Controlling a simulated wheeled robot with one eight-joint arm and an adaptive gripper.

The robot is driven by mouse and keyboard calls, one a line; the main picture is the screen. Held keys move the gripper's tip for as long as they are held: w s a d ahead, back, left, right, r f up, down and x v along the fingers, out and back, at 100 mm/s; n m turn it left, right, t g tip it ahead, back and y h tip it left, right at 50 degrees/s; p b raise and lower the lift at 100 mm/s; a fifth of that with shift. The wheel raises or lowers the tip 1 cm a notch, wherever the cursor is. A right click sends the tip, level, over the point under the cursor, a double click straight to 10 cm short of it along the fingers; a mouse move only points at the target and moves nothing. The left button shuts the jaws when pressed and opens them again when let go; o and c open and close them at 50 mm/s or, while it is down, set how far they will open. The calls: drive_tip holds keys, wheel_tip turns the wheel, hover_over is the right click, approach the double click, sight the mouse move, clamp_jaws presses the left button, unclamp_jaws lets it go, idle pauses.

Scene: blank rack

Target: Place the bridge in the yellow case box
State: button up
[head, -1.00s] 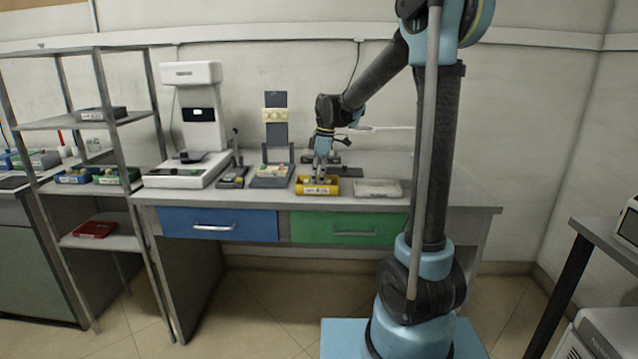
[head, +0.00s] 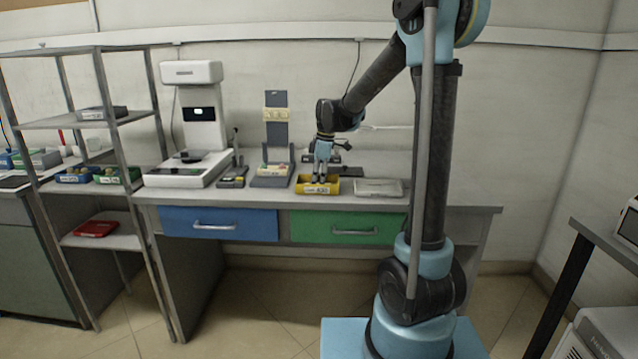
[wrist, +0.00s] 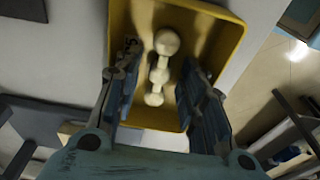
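The yellow case box (head: 332,188) stands on the bench near its front edge; it also shows from above in the wrist view (wrist: 232,45). A pale dental bridge (wrist: 160,68), a short row of rounded lumps, is inside the box in the wrist view. My gripper (head: 320,180) points down over the box. In the wrist view its two blue fingers (wrist: 158,95) are spread apart on either side of the bridge, with a visible gap to it. The bridge cannot be made out in the head view.
A grey stand with a cream block (head: 276,114) and a white machine (head: 203,125) are left of the box. A pale flat tray (head: 378,188) lies close on its right. The bench is clear farther right. A metal shelf (head: 100,122) stands at the left.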

wheel_tip(320, 180, up, 12)
drive_tip(key=d, duration=0.2)
drive_tip(key=s+d+f+m, duration=0.2)
drive_tip(key=s+d+m, duration=0.2)
drive_tip(key=s+d, duration=0.4)
drive_tip(key=s+d+f+m, duration=0.4)
drive_tip(key=s+f, duration=0.1)
drive_tip(key=s, duration=0.3)
drive_tip(key=s+d+f+m+t+h, duration=0.1)
drive_tip(key=s+d+f+m, duration=0.3)
drive_tip(key=s+f+m, duration=0.1)
drive_tip(key=s+d+f+m+t, duration=0.1)
drive_tip(key=s+d+f+m, duration=0.2)
drive_tip(key=s+f, duration=0.4)
drive_tip(key=s+m, duration=0.1)
drive_tip(key=s, duration=0.2)
drive_tip(key=shift+s+d+f+h, duration=0.2)
drive_tip(key=shift+s+d+h, duration=0.15)
drive_tip(key=shift+d+h, duration=0.05)
drive_tip(key=shift+w+f, duration=0.2)
drive_tip(key=shift+w, duration=0.25)
